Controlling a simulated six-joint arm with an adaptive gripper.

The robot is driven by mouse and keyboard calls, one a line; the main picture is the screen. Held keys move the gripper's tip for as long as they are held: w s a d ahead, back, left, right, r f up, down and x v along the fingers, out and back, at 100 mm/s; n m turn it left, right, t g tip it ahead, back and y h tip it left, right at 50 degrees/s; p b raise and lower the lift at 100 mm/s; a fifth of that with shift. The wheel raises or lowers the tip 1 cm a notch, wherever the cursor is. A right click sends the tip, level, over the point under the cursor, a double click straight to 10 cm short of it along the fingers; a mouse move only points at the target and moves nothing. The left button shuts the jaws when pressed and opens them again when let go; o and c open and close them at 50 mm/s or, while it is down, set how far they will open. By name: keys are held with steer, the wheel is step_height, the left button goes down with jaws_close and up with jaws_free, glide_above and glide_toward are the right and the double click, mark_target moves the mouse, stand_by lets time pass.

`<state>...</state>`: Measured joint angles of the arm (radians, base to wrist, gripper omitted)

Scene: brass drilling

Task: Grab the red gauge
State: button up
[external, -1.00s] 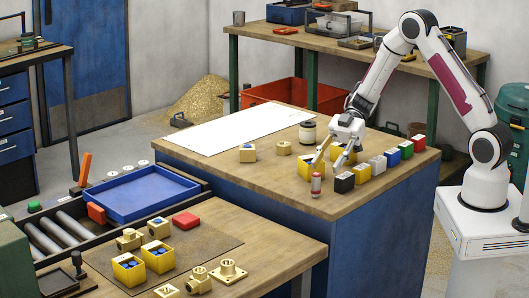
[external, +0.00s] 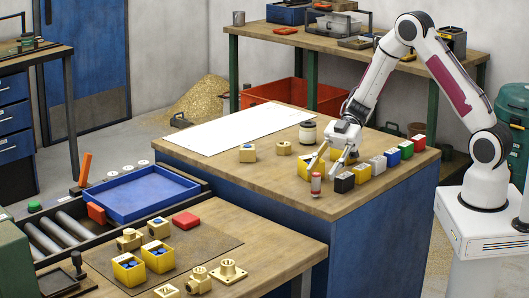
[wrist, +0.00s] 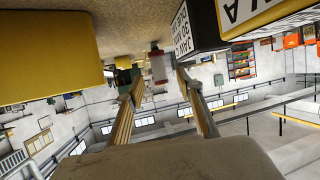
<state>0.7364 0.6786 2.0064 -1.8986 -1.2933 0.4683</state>
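The red gauge is a small upright cylinder with a red body and pale ends (external: 316,184). It stands on the wooden table near its front edge, left of the black block. In the wrist view the gauge (wrist: 159,66) shows beyond and between my two finger tips. My gripper (external: 322,171) is open, its fingers spread and pointing down toward the gauge. The fingers (wrist: 158,78) look empty in the wrist view. Whether the tips touch the gauge cannot be told.
A yellow block (external: 304,170) stands close behind the gauge, and it fills the left of the wrist view (wrist: 50,50). A black block (external: 344,183) starts a row of coloured blocks to the right. Bare table lies left of the gauge, with brass blocks (external: 247,154) farther back.

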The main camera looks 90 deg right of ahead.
mark_target(316, 189)
steer(key=shift+x, duration=2.5)
steer(key=shift+d+f, duration=0.1)
steer(key=shift+f, duration=0.1)
jaws_close()
